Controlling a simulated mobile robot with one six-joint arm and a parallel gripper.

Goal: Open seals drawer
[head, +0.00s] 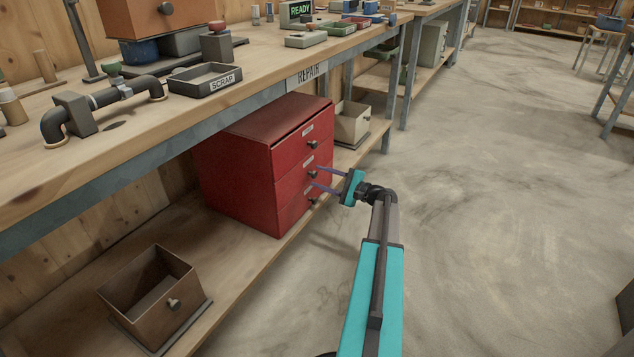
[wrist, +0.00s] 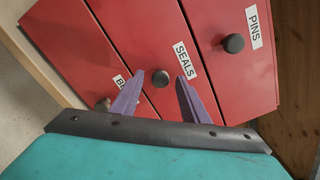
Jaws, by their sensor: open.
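The red cabinet (head: 240,170) stands on the lower shelf of the bench, with three drawers stacked in its front. The wrist view shows the seals drawer (wrist: 150,42) as the middle one, labelled SEALS, with a round dark knob (wrist: 161,78). It looks shut. My gripper (head: 316,177) is open in front of the cabinet, its two purple fingers pointing at the middle drawer. In the wrist view the fingertips (wrist: 160,76) appear on either side of the SEALS knob. I cannot tell whether they touch it.
The PINS drawer (wrist: 225,25) is above and another drawer (wrist: 75,45), its label partly hidden, is below; both look shut. An open brown box (head: 150,290) and a beige box (head: 352,124) flank the cabinet. The bench top (head: 290,60) overhangs it.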

